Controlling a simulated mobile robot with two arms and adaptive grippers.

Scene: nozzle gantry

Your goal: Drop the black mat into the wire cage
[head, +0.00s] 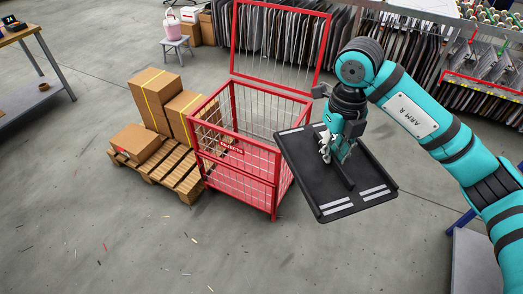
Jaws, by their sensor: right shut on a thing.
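The black mat (318,191) is a flat dark rectangle with a raised rim and pale strips near its ends. My right gripper (343,178) is shut on a raised part at the mat's middle and holds it up, slightly tilted. The wire cage (235,170) has a red frame and mesh walls, and stands on the floor to the left of the mat. Its red-framed lid (279,45) stands up at the back, so the top is open. The mat's left edge overlaps the cage's right side in the picture. My left gripper is out of view.
A wooden pallet (163,174) with several cardboard boxes (154,95) stands left of the cage. Racks of hanging sheets (400,45) line the back. A grey step stool (177,47) with a pink container stands at the back left. The front floor is mostly clear.

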